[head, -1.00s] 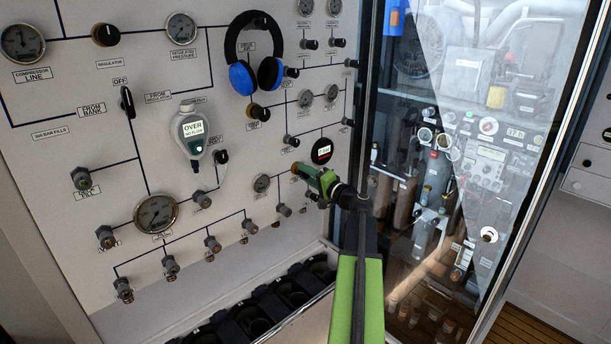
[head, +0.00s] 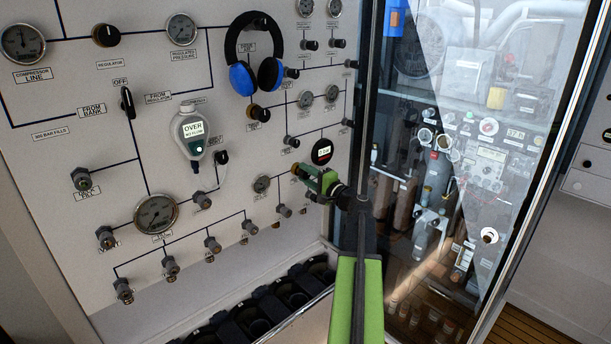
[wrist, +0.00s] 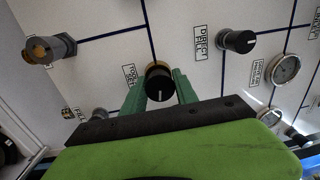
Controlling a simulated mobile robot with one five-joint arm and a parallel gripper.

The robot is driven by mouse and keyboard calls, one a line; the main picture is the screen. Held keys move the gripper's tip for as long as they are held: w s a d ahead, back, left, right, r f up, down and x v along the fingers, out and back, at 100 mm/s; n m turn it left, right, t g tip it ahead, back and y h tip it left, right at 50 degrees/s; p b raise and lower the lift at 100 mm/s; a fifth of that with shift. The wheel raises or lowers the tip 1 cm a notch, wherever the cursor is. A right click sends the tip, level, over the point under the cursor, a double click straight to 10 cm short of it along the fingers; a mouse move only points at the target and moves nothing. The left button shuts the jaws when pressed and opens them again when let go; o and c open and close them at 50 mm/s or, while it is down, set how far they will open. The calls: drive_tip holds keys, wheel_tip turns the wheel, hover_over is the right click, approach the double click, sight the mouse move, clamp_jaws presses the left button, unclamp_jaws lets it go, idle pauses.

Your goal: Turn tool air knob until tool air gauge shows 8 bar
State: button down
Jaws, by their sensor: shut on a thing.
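A black knob (wrist: 158,83) with a white mark and a brass-coloured base sits between my green fingers in the wrist view. A partly readable label (wrist: 128,76) beside it seems to start with "TOOL". My gripper (wrist: 160,88) is shut on this knob, a finger on either side. In the head view my gripper (head: 304,172) reaches the panel from the right and hides most of the knob. Just above it is a round black gauge (head: 322,151) with a small lit digital display, its digits too small to read surely.
The white panel (head: 60,180) carries other knobs, dials and fittings. Blue headphones (head: 256,60) and a white handheld meter (head: 193,135) hang on it. A glass door (head: 450,180) stands right of my arm. A black knob (wrist: 237,41) is close by in the wrist view.

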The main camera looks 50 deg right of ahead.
drive_tip(key=c, duration=1)
unclamp_jaws()
drive_tip(key=shift+o, duration=0.2)
drive_tip(key=shift+s, duration=0.1)
drive_tip(key=s+a+f+b, duration=0.1)
drive_tip(key=s, duration=1.6)
drive_tip(key=shift+s+f, duration=0.15)
